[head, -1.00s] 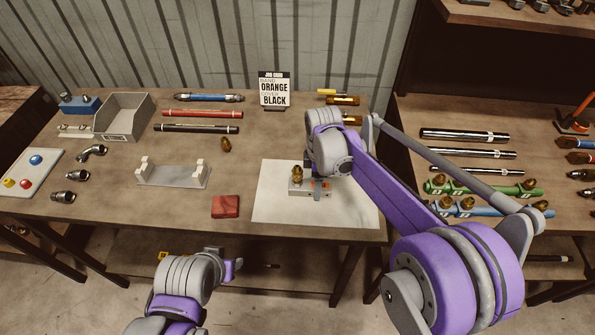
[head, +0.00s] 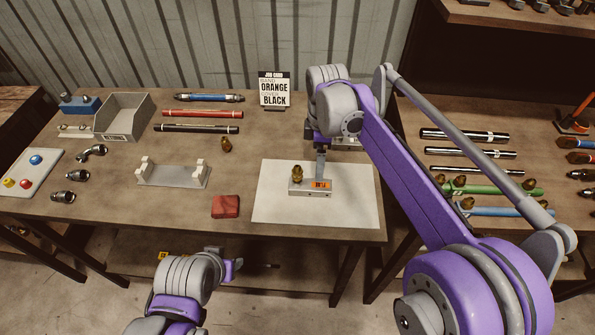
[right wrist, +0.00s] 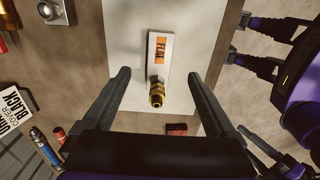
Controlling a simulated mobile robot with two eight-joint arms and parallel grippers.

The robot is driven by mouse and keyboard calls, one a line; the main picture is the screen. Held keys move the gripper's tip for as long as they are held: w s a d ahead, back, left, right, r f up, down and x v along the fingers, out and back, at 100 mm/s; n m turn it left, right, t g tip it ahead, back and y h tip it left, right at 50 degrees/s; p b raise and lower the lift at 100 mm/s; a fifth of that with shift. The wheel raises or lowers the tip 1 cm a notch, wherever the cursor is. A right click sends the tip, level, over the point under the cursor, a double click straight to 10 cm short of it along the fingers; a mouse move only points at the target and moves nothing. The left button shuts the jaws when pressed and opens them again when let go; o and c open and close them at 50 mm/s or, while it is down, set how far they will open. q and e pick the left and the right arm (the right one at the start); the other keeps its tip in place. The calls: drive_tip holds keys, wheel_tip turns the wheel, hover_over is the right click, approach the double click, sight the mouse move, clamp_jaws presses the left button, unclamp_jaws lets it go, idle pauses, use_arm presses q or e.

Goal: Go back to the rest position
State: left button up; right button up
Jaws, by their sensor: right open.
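My right gripper (head: 320,165) hangs over the white mat (head: 350,206) in the head view. In the right wrist view its two fingers (right wrist: 159,78) are spread wide with nothing between them. A small grey block (head: 310,188) with an orange label lies on the mat. A brass fitting (head: 297,173) stands at its left end. In the right wrist view the block (right wrist: 152,65) and the brass fitting (right wrist: 157,95) appear beyond the open fingers. My left arm is folded low in front of the table; its gripper (head: 236,268) shows too little to tell its jaws.
A white-posted cradle (head: 173,176), a red block (head: 225,206) and a loose brass fitting (head: 226,144) lie left of the mat. A job card (head: 274,90) stands behind. A grey bin (head: 123,117) and hoses are further left. A second table (head: 480,175) holds tubes at right.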

wheel_tip(320, 180, up, 2)
drive_tip(key=shift+s, duration=0.1)
drive_tip(key=s+d+f+m+t, duration=0.2)
drive_tip(key=s+d+m+t, duration=0.1)
drive_tip(key=s+d+m, duration=0.8)
drive_tip(key=s+d+f+m+t, duration=0.1)
drive_tip(key=s+d+f+m, duration=0.1)
drive_tip(key=s, duration=0.4)
drive_tip(key=s+d+f+m+t, duration=0.1)
drive_tip(key=s+d+f+m, duration=0.1)
drive_tip(key=s+f+m, duration=0.3)
drive_tip(key=shift+s+d+f+t, duration=0.3)
drive_tip(key=shift+s+f, duration=0.15)
drive_tip(key=shift+s, duration=0.7)
